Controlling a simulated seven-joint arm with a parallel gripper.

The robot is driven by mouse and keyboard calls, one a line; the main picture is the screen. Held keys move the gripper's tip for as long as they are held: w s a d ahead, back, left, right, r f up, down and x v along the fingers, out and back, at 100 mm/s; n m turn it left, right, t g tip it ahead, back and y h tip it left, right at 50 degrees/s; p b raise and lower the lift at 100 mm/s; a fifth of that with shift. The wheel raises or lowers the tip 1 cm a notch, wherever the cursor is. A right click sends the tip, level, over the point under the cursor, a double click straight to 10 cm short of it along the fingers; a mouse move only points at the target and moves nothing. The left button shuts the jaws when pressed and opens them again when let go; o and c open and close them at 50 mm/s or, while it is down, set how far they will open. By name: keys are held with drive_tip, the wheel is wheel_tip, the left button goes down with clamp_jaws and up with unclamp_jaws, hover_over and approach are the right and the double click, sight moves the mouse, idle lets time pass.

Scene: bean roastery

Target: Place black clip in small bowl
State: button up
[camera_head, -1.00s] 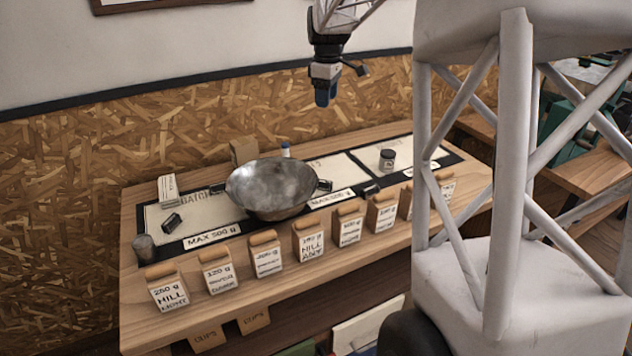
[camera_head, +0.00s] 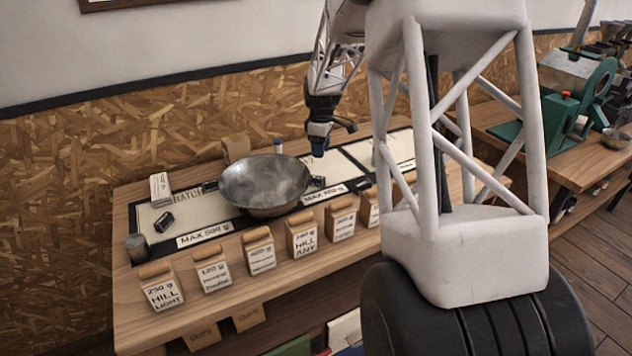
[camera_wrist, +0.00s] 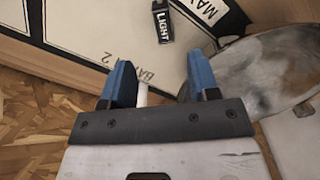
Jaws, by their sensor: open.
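A small black piece with a white "LIGHT" label (camera_wrist: 163,25) lies on the batch 2 panel in the wrist view; it could be the black clip. A second small black piece (camera_head: 163,221) lies on the left panel in the head view. I cannot tell which is the clip. My gripper (camera_wrist: 162,82) is open and empty, above the panel beyond the large metal bowl; in the head view my gripper (camera_head: 319,143) hangs behind that bowl's right side.
The large metal bowl (camera_head: 265,183) stands mid-bench and also shows in the wrist view (camera_wrist: 262,72). Several labelled bags (camera_head: 303,236) line the front edge. A green machine (camera_head: 580,105) stands right.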

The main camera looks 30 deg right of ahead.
hover_over(320, 178)
drive_tip(key=f, duration=0.4)
drive_tip(key=shift+w+d+f, duration=0.15)
drive_tip(key=shift+d+f, duration=0.05)
drive_tip(key=shift+f, duration=0.1)
drive_tip(key=shift+f, duration=1.3)
drive_tip(key=shift+a+f, duration=0.15)
drive_tip(key=shift+f, duration=2.45)
clamp_jaws()
drive_tip(key=shift+r, duration=0.1)
